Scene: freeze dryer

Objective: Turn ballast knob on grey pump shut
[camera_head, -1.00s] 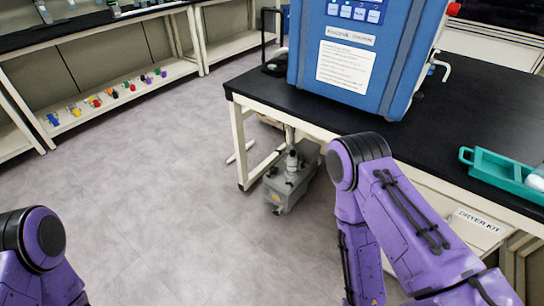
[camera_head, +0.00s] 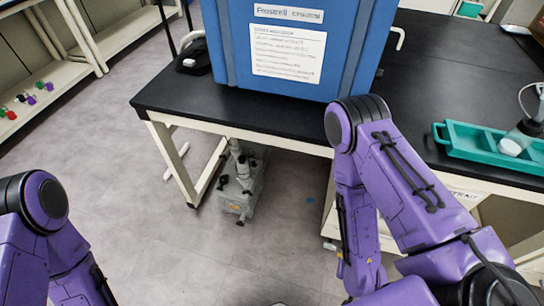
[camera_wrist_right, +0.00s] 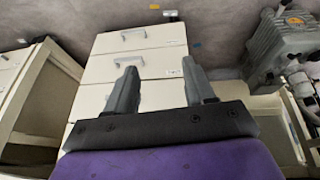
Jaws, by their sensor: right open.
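The grey pump (camera_head: 243,188) stands on the floor under the black-topped bench in the head view, left of my right arm. Small dark fittings show on its top and sides, but I cannot tell which is the ballast knob. The pump (camera_wrist_right: 283,45) also shows at the upper right of the right wrist view. My right gripper (camera_wrist_right: 160,80) is open and empty, pointing toward white drawers, with the pump off to its right and apart. In the head view both grippers are out of sight; only my purple arm links show.
A blue freeze dryer (camera_head: 285,50) stands on the black bench top (camera_head: 440,85). A teal tray (camera_head: 470,145) lies at the right. The bench leg (camera_head: 172,160) stands left of the pump. White drawers (camera_wrist_right: 140,65) face my right gripper. Grey floor is clear in front of the pump.

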